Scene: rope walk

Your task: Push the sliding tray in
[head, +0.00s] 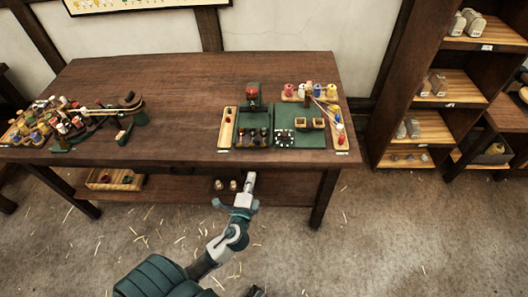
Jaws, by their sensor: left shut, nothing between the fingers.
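I cannot tell for certain which thing is the sliding tray. A shallow wooden tray (93,184) with small items in it sits below the tabletop at the left. A darker holder (215,187) with two pale-topped pieces sits below the tabletop near the middle, partly hidden by my gripper. My left gripper (250,180) is shut and empty, pointing up toward the table's front edge, just right of those two pieces. Whether it touches anything is unclear. My right gripper is out of view.
The wooden table (180,95) has a crowded rack (60,120) at its left and green fixtures (285,120) with spools at its right. A shelf unit (430,125) stands at the right. The straw-strewn floor (370,235) in front is open.

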